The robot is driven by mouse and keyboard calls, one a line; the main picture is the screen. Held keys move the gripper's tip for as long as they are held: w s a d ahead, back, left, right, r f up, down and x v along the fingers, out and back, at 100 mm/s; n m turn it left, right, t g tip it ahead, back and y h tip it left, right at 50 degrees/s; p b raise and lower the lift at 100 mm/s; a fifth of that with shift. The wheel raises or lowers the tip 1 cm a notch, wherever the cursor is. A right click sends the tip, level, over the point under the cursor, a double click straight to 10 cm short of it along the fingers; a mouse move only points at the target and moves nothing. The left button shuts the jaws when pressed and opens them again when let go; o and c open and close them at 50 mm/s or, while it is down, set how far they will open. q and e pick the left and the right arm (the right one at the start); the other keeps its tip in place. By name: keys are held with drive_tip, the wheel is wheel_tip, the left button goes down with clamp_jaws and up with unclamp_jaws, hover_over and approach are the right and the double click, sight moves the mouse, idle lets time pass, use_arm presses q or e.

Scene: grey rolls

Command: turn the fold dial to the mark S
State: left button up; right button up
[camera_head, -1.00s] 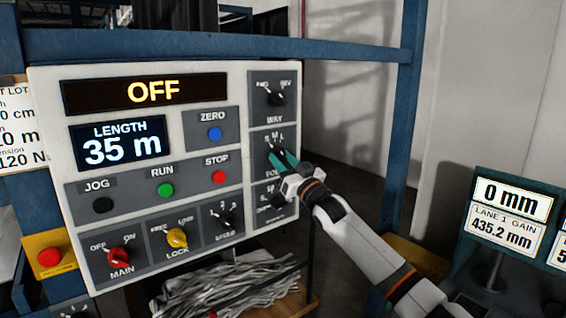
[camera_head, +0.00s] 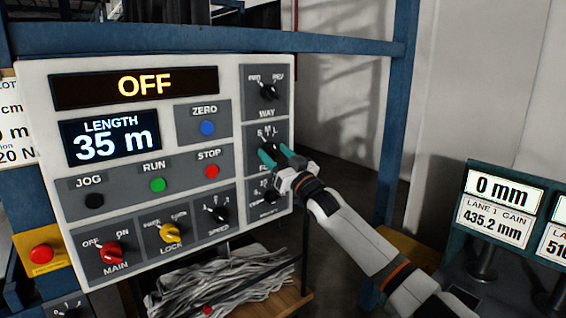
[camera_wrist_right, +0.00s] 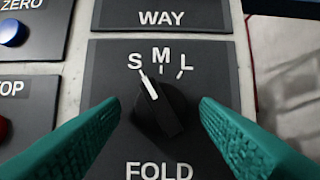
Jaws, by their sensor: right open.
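The fold dial (camera_wrist_right: 160,112) is a black knob with a white pointer line, on a dark plate lettered S, M, L above and FOLD below. In the right wrist view its pointer is turned up and left, lined up with the tick at the S mark (camera_wrist_right: 135,62). My right gripper (camera_wrist_right: 158,103) is open, with one teal finger on each side of the dial and a gap to it on both sides. In the head view the right gripper (camera_head: 274,151) is in front of the fold dial and partly hides it. My left gripper is not in view.
The WAY dial (camera_head: 268,91) is above and another dial (camera_head: 271,196) below, close to the gripper. The panel (camera_head: 125,205) also holds buttons, a red MAIN knob (camera_head: 111,252) and a yellow LOCK knob. A blue post (camera_head: 396,120) stands to the right.

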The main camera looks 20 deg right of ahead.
drive_tip(key=b+v, duration=0.3)
drive_tip(key=v, duration=0.9)
drive_tip(key=shift+b, duration=0.35)
drive_tip(key=shift+w+r, duration=0.1)
